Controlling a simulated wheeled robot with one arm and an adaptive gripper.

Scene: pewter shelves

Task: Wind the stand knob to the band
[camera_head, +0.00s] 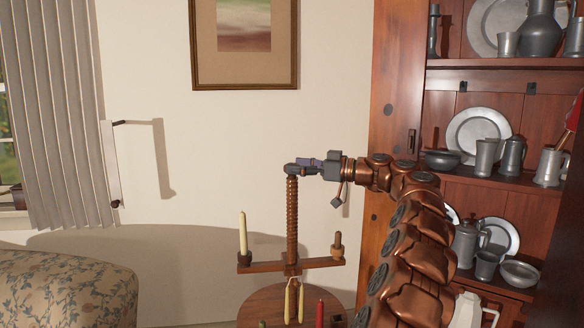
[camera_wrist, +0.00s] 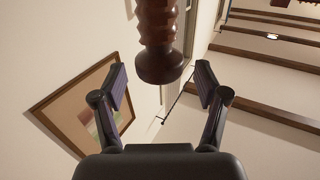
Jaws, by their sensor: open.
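The stand has an upright threaded wooden post (camera_head: 292,220) with a wooden crossarm (camera_head: 275,266) low on it. In the wrist view the post's ribbed shaft (camera_wrist: 157,25) ends in a rounded dark wooden knob (camera_wrist: 160,66). My gripper (camera_head: 298,167) is at the top of the post and hides the knob in the head view. In the wrist view my gripper (camera_wrist: 163,78) is open, with one finger on each side of the knob and a gap visible on both sides. I cannot make out a band on the post.
A pale candle (camera_head: 243,234) stands on the crossarm's left end, with an empty-looking wooden holder (camera_head: 338,247) at its right. More candles hang below, above a round wooden top (camera_head: 262,304). Pewter-filled shelves (camera_head: 500,183) stand right; a patterned sofa (camera_head: 60,285) is left.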

